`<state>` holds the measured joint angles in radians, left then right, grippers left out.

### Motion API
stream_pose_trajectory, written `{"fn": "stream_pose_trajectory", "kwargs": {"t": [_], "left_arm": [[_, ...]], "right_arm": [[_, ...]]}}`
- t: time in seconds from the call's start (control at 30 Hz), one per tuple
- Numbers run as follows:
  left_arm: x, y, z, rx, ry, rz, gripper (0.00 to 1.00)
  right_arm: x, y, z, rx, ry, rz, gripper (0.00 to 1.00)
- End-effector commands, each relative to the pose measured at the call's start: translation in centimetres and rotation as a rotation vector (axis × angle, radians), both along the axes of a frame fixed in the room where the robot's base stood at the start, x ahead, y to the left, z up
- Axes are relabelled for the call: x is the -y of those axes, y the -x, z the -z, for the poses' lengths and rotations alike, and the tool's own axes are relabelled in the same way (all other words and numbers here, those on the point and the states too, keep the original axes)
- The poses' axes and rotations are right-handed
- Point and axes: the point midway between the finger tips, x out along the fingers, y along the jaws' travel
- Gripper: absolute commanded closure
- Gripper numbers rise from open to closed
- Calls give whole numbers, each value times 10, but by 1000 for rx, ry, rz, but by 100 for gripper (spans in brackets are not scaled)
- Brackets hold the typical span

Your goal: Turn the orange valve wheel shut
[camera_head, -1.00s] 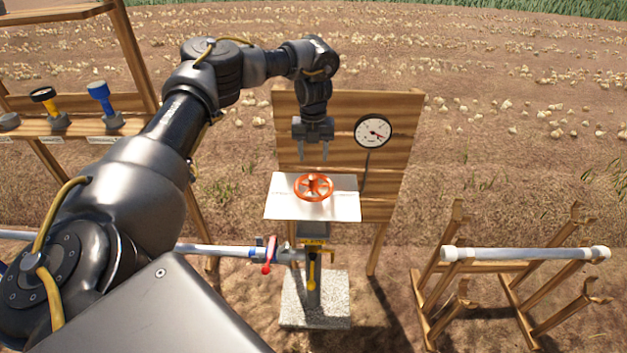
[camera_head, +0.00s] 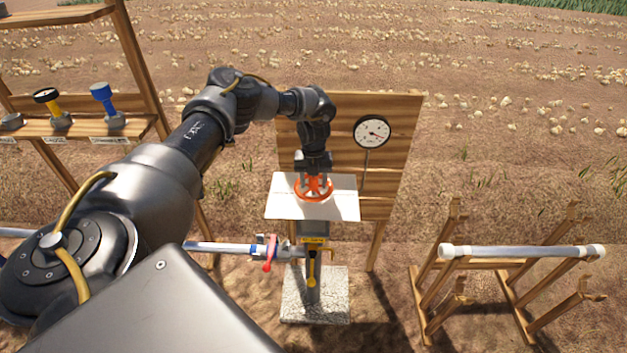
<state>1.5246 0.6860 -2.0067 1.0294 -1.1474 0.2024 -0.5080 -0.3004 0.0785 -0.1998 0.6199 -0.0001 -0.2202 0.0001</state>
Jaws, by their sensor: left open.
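The orange valve wheel (camera_head: 314,194) lies flat above a white plate (camera_head: 345,206) on the valve stand. My left gripper (camera_head: 314,180) points down right at the wheel, its fingers at the wheel's far part and hub. The fingers are apart, and I cannot tell whether they touch the wheel. The wheel's far rim is partly hidden by the gripper. A round gauge (camera_head: 372,132) is mounted on the wooden board (camera_head: 395,165) behind. My right gripper is not in view.
A pipe with a red lever (camera_head: 268,265) runs in from the left to the valve stand on its concrete block (camera_head: 315,305). A wooden rack at right holds a white pipe (camera_head: 520,252). A shelf (camera_head: 80,128) with tools stands at left.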

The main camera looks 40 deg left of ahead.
Motion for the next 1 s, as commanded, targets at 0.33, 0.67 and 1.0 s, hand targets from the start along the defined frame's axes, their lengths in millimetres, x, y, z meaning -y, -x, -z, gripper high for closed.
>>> {"fn": "stream_pose_trajectory", "kwargs": {"t": [0.33, 0.67, 1.0], "left_arm": [[0, 0, 0, 0, 0, 0, 85], [0, 0, 0, 0, 0, 24, 95], [0, -1, 0, 2, -1, 227, 95]], "right_arm": [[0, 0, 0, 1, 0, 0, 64], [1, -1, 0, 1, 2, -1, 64], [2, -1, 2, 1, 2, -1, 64]]}}
